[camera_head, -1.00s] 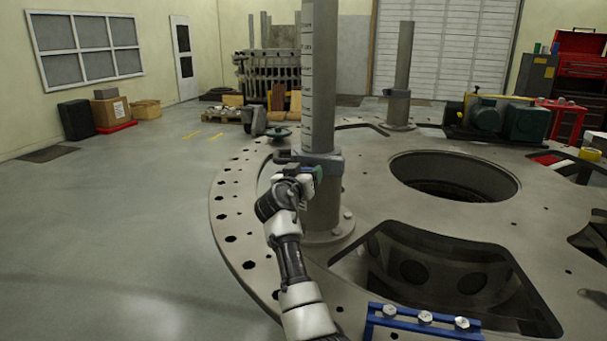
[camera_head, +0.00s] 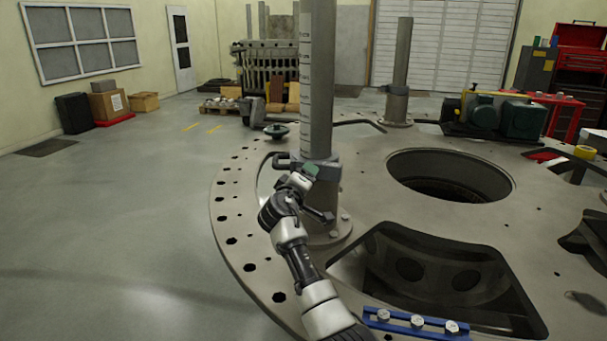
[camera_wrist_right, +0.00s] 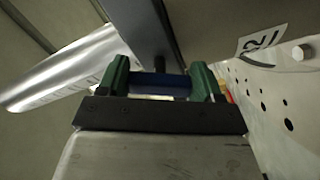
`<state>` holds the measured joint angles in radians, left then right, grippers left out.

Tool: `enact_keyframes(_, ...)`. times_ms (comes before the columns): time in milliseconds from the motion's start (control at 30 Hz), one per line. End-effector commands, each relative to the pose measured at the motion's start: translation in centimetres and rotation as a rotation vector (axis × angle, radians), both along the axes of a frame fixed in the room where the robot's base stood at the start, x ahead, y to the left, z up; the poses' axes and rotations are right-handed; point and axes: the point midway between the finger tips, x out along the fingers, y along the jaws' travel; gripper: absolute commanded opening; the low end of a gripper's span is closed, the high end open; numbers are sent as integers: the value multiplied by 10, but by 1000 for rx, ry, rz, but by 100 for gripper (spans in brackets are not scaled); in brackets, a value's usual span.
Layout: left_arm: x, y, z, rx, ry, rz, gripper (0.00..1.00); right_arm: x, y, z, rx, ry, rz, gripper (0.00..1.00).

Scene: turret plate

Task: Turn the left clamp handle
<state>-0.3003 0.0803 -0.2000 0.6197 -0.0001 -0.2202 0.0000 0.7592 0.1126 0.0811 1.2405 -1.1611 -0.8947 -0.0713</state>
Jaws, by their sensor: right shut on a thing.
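The clamp collar (camera_head: 328,172) sits around the tall grey post (camera_head: 318,95). A dark handle (camera_head: 281,160) sticks out on the collar's left side. My right gripper (camera_head: 308,170), with green fingers, is at the collar beside the handle. In the right wrist view its fingers (camera_wrist_right: 160,82) are shut on a dark blue bar (camera_wrist_right: 158,86), which looks like the clamp handle. In the head view my gripper and wrist hide part of the collar and handle. My left gripper is not in view.
The round turret plate (camera_head: 236,190) has a large round hole (camera_head: 450,178) and a wide cutout (camera_head: 440,280). A second post (camera_head: 403,60) stands behind. A blue bar with bolts (camera_head: 415,322) lies in front. Open floor (camera_head: 110,220) is on the left.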

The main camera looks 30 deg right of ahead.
Motion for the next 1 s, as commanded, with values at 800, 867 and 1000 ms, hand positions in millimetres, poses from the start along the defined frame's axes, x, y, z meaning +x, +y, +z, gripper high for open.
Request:
enact_keyframes(800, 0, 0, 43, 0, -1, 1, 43, -1, 0, 2, -296, 403, 1, 42)
enact_keyframes(867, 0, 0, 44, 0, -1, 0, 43, -1, 0, 2, -301, 409, 1, 42)
enact_keyframes(1000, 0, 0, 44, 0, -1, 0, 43, -1, 0, 2, -306, 417, 1, 42)
